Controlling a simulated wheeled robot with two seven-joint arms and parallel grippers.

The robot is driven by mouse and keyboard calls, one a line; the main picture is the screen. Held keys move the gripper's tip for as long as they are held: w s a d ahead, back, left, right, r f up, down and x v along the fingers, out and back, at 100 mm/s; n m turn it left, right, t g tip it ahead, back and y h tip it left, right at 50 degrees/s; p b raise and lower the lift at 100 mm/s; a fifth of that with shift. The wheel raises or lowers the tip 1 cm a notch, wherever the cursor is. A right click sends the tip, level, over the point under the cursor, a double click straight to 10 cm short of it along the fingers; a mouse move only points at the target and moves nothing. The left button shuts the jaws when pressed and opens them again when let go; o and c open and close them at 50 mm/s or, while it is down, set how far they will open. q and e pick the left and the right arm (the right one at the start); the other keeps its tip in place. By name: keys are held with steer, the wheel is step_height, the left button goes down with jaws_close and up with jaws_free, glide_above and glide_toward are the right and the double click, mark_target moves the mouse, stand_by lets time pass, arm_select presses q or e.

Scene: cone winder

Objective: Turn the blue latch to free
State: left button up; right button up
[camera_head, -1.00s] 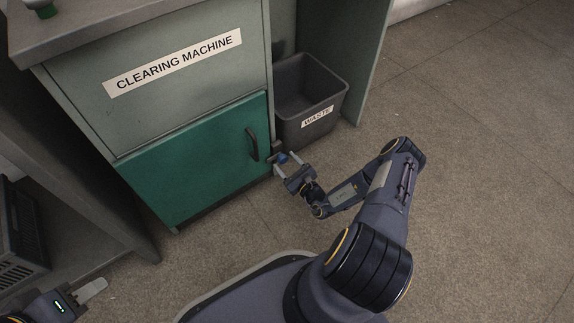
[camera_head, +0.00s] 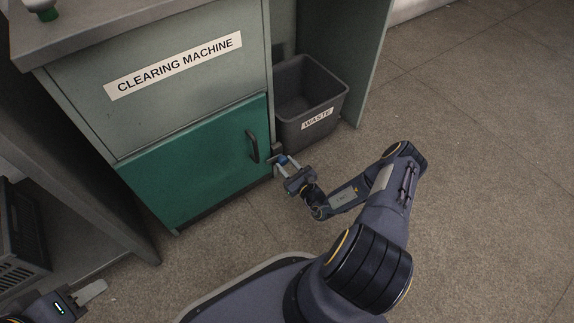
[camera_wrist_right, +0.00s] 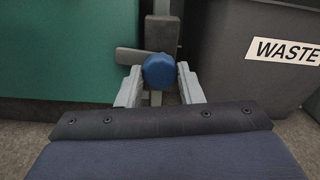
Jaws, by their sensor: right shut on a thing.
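The blue latch (camera_wrist_right: 160,72) shows as a round faceted knob in the right wrist view, with a grey bar behind it pointing left across the edge of the green door. It also shows small in the head view (camera_head: 283,160), beside the door's right edge. My right gripper (camera_wrist_right: 159,76) is shut on the blue knob, one finger on each side; it also shows in the head view (camera_head: 284,166). The green door (camera_head: 195,165) is closed. My left gripper (camera_head: 90,292) is at the lower left of the head view, only partly in frame, away from the latch.
A black handle (camera_head: 252,146) is on the door near its right edge. A dark bin (camera_head: 308,100) marked WASTE stands just right of the latch. A dark crate (camera_head: 20,232) is at the far left. The floor (camera_head: 470,170) to the right is open.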

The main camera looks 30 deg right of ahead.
steer(key=m, duration=1.2)
steer(key=shift+m, duration=2.5)
steer(key=o, duration=1)
steer(key=shift+c, duration=0.2)
steer(key=shift+s, duration=0.1)
